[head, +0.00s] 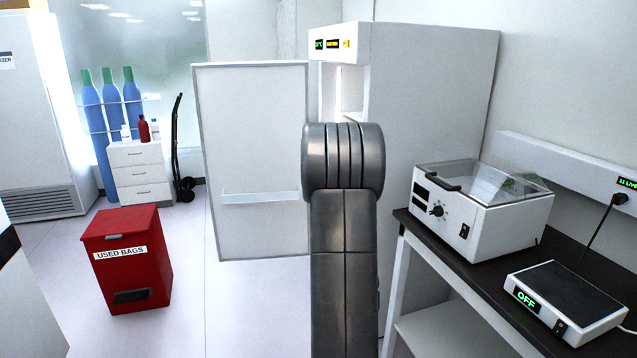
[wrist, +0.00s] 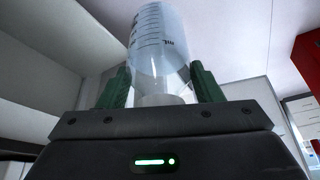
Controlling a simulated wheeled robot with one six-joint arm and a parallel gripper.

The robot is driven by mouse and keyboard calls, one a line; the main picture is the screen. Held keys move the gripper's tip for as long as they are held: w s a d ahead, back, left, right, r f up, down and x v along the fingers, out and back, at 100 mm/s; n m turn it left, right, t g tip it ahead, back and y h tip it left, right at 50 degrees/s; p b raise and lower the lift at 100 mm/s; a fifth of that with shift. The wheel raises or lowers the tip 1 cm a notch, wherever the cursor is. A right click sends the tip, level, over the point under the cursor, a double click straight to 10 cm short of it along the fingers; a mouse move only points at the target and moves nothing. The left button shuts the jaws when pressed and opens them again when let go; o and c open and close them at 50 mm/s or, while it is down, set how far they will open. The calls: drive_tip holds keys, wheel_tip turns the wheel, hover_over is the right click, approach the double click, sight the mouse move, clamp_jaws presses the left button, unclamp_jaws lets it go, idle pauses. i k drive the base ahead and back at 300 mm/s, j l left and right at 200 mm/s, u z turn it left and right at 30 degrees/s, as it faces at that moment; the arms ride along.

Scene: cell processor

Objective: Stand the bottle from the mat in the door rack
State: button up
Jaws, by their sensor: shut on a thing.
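My gripper (wrist: 160,78) has green fingers shut on a clear bottle (wrist: 160,42) with dark graduation marks and an "mL" label. In the head view my own arm hides the gripper and the bottle. The door rack (head: 260,196) is a pale ledge across the lower part of the open white door (head: 250,120). The mat cannot be made out in either view.
The white cabinet (head: 430,110) stands open behind my arm. A red used-bags bin (head: 125,262) stands on the floor at left. A dark bench (head: 465,290) at right holds a clear-lidded machine (head: 480,210) and a scale (head: 565,300). Floor between bin and door is clear.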

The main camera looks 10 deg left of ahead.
sight(256, 198)
drive_tip(key=i+j+u, duration=0.25)
drive_tip(key=i, duration=0.5)
drive_tip(key=i+u, duration=0.25)
drive_tip(key=i, duration=0.45)
drive_tip(key=i+l+u, duration=0.1)
drive_tip(key=i+u, duration=0.15)
drive_tip(key=i, duration=0.25)
drive_tip(key=i+l+u, duration=0.15)
drive_tip(key=i+u, duration=0.15)
drive_tip(key=i, duration=0.15)
drive_tip(key=i+l+u, duration=0.25)
drive_tip(key=i, duration=0.2)
